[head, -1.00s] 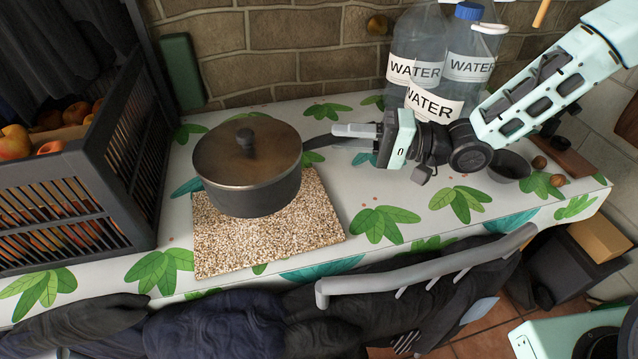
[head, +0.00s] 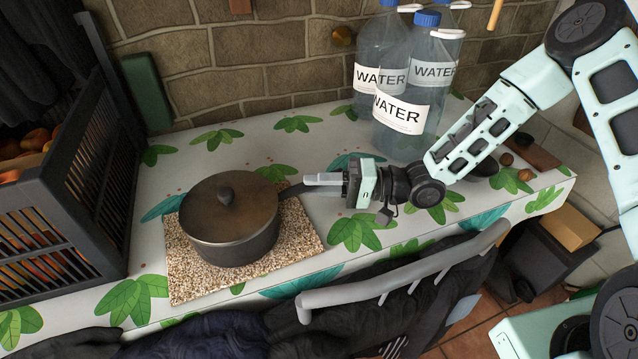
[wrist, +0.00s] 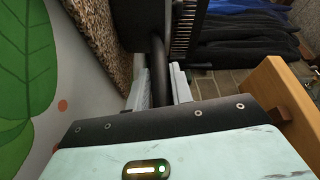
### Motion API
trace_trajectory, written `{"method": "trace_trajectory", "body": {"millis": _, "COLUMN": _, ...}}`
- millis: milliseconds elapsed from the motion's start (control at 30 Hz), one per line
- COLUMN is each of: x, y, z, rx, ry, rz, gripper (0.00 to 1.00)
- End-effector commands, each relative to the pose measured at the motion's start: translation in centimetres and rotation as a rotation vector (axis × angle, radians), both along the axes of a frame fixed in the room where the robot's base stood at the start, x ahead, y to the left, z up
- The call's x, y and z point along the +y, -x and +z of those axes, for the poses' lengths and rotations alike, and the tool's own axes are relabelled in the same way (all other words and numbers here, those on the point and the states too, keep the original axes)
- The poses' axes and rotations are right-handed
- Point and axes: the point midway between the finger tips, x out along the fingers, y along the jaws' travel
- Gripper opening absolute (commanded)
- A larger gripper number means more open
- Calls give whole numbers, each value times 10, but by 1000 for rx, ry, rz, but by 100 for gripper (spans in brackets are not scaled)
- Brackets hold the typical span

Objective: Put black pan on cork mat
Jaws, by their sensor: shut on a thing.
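The black pan (head: 237,245) has a dark lid with a round knob. In the head view it is upright over the cork mat (head: 190,283), covering the mat's upper and middle part. The mat is speckled brown and square. I cannot tell for certain whether the pan's base touches it. My gripper (head: 308,181) is to the right of the pan, shut on the pan's handle (head: 290,191). In the wrist view the dark handle (wrist: 157,62) runs between the fingers, and part of the mat (wrist: 105,35) shows at the left.
Several water bottles (head: 402,110) stand behind my gripper near the brick wall. A dark crate (head: 85,190) of fruit stands at the left. A grey rail (head: 400,270) and dark cloth lie along the front edge. The leaf-patterned table behind the pan is clear.

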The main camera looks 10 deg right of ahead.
Motion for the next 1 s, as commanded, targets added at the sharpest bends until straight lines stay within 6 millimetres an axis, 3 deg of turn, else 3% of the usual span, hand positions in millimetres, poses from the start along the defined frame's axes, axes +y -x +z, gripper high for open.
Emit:
{"method": "trace_trajectory", "body": {"millis": 67, "x": 1, "y": 0, "z": -1, "rx": 0, "ry": -4, "rz": 1, "gripper": 0}}
{"method": "trace_trajectory", "body": {"millis": 100, "x": 0, "y": 0, "z": -2, "rx": 0, "ry": 0, "rz": 0, "gripper": 28}}
{"method": "trace_trajectory", "body": {"millis": 167, "x": 0, "y": 0, "z": -2, "rx": 0, "ry": 0, "rz": 0, "gripper": 44}}
{"method": "trace_trajectory", "body": {"millis": 567, "x": -5, "y": 0, "z": 0, "rx": -1, "ry": 2, "rz": -2, "gripper": 44}}
{"method": "trace_trajectory", "body": {"millis": 1000, "x": -89, "y": 13, "z": 0, "rx": -1, "ry": 2, "rz": -4, "gripper": 44}}
